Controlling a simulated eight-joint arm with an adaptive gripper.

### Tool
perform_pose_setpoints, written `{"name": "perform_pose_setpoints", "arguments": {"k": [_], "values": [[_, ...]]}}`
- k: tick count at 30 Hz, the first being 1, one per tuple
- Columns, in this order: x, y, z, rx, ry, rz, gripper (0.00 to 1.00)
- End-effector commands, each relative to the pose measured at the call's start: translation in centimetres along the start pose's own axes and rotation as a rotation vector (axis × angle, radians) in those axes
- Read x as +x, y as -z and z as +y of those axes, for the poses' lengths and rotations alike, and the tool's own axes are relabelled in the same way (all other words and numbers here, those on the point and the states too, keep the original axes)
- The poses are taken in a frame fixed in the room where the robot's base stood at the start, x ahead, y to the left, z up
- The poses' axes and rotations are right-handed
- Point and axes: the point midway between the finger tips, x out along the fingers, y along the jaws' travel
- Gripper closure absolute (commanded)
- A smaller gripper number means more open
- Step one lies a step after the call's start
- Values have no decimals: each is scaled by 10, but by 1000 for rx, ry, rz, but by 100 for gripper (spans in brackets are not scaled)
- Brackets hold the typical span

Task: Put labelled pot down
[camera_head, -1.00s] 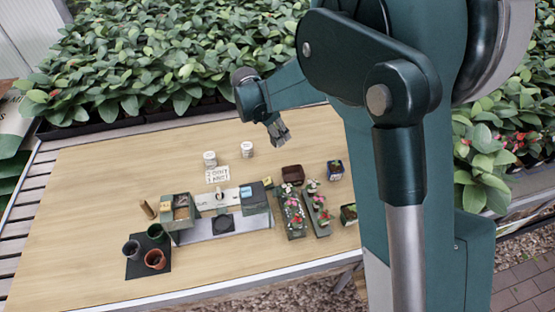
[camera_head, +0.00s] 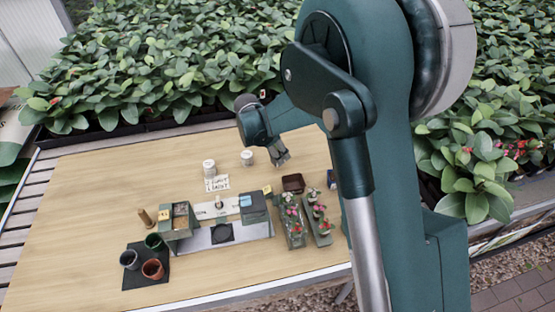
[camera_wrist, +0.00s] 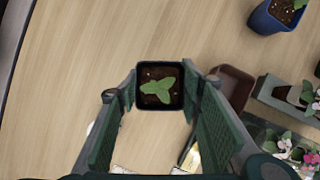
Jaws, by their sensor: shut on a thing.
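A small dark square pot (camera_wrist: 159,86) with soil and a green seedling sits between the fingertips of my gripper (camera_wrist: 160,84) in the wrist view. My gripper is shut on this pot, with a finger against its left and right sides. The pot looks upright, seen from above. No label on it can be made out. In the head view my gripper (camera_head: 281,158) points down over the back part of the wooden table (camera_head: 90,200). The pot cannot be made out there, and its height above the table cannot be told.
A brown tray (camera_head: 293,183) and a blue pot (camera_wrist: 277,14) stand to the right. Flower trays (camera_head: 291,222) lie nearer the front. The table's left part is largely clear.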

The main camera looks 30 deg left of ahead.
Motion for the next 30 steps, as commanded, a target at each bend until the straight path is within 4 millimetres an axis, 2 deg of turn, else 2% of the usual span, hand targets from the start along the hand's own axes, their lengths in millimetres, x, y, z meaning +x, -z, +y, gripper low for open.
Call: {"name": "perform_pose_setpoints", "arguments": {"k": [12,27,28,30], "values": [[33,14,0,0,0,0,77],[38,16,0,0,0,0,77],[37,15,0,0,0,0,60],[37,15,0,0,0,0,51]]}}
